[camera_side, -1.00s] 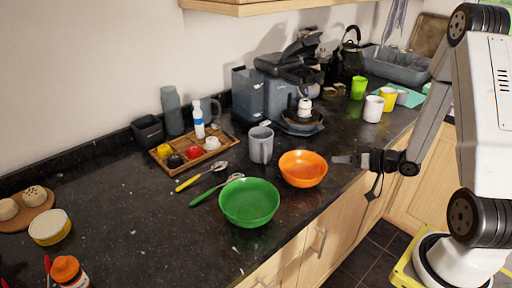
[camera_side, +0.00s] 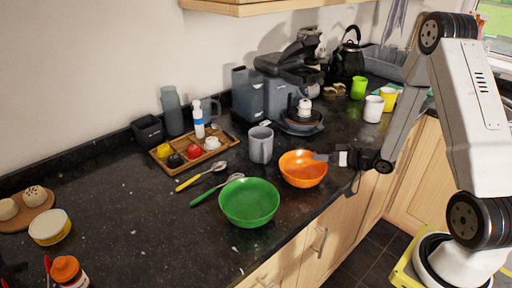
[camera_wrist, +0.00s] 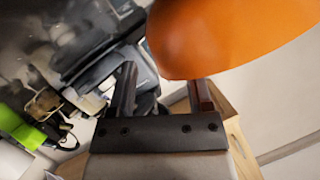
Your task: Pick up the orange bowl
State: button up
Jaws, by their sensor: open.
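The orange bowl (camera_side: 302,170) stands upright on the dark counter in the side view, close to the front edge. In the wrist view the bowl (camera_wrist: 225,35) fills the upper right, just beyond and partly between the fingers. My gripper (camera_side: 322,157) is at the bowl's right rim in the side view, reaching in from the right. In the wrist view my gripper (camera_wrist: 162,95) is open, with its two dark fingers apart. Whether a finger touches the rim I cannot tell.
A green bowl (camera_side: 249,203) sits to the left of the orange bowl. A grey mug (camera_side: 260,145) stands close behind it. Two spoons, one with a yellow handle (camera_side: 195,180), lie to the left. A wooden tray (camera_side: 223,144) stands further back.

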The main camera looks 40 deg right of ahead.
jog(key=shift+w+a+f, duration=0.15)
jog(key=shift+w+f, duration=0.05)
jog(key=shift+w, duration=0.4)
grip_shut()
dwell(1.3)
